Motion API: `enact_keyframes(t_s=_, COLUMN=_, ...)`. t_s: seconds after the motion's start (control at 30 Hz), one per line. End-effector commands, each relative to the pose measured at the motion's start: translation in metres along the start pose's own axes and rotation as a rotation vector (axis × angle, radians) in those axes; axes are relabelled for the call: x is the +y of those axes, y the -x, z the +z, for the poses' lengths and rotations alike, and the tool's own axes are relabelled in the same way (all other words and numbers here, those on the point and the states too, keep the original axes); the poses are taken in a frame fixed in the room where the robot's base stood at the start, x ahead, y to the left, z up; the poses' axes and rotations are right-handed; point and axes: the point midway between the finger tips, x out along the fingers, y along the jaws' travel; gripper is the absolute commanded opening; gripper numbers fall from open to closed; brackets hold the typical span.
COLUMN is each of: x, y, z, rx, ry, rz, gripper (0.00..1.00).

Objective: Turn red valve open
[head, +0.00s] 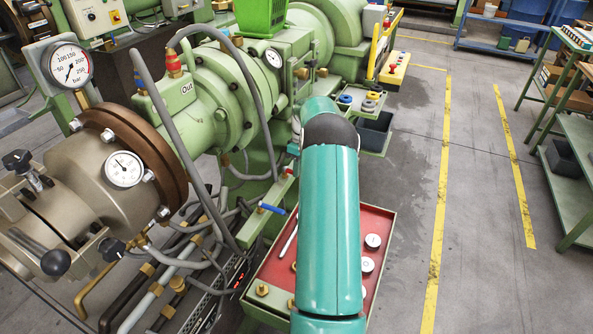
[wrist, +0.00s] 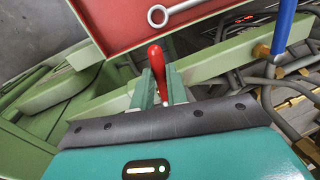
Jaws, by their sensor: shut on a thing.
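The red valve handle (wrist: 157,62) shows in the wrist view as a rounded red lever. It stands between the two green fingers of my gripper (wrist: 160,83), beside a green beam. My gripper is shut on the handle, whose tip sticks out past the fingers. The valve's body is hidden. In the head view, my teal arm covers much of this area. A small red piece (head: 289,172) shows at the arm's left edge; I cannot tell if it is the same handle.
A blue lever (wrist: 284,27) is at the right in the wrist view, near grey hoses. A red tray (wrist: 120,22) with a ring-ended tool (wrist: 157,16) lies beyond the fingers. Green machinery (head: 215,95) fills the left of the head view.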

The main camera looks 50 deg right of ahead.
Motion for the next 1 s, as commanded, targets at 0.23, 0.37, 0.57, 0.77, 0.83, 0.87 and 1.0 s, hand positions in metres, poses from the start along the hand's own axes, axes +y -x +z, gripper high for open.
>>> enact_keyframes(t_s=0.23, x=0.0057, y=0.0021, z=-0.0010, rx=-0.019, ry=0.098, rz=0.002, gripper=0.00)
enact_keyframes(t_s=0.37, x=0.0066, y=0.0021, z=-0.0011, rx=-0.024, ry=0.120, rz=0.001, gripper=0.00)
enact_keyframes(t_s=0.57, x=0.0070, y=0.0023, z=-0.0011, rx=-0.026, ry=0.131, rz=0.001, gripper=0.00)
enact_keyframes(t_s=0.77, x=0.0071, y=0.0024, z=-0.0011, rx=-0.026, ry=0.130, rz=0.002, gripper=0.00)
enact_keyframes(t_s=0.83, x=0.0072, y=0.0024, z=-0.0011, rx=-0.026, ry=0.130, rz=0.003, gripper=0.21)
enact_keyframes(t_s=0.87, x=0.0072, y=0.0024, z=-0.0011, rx=-0.026, ry=0.130, rz=0.003, gripper=0.27)
enact_keyframes(t_s=1.0, x=0.0070, y=0.0020, z=-0.0012, rx=-0.026, ry=0.129, rz=0.002, gripper=0.37)
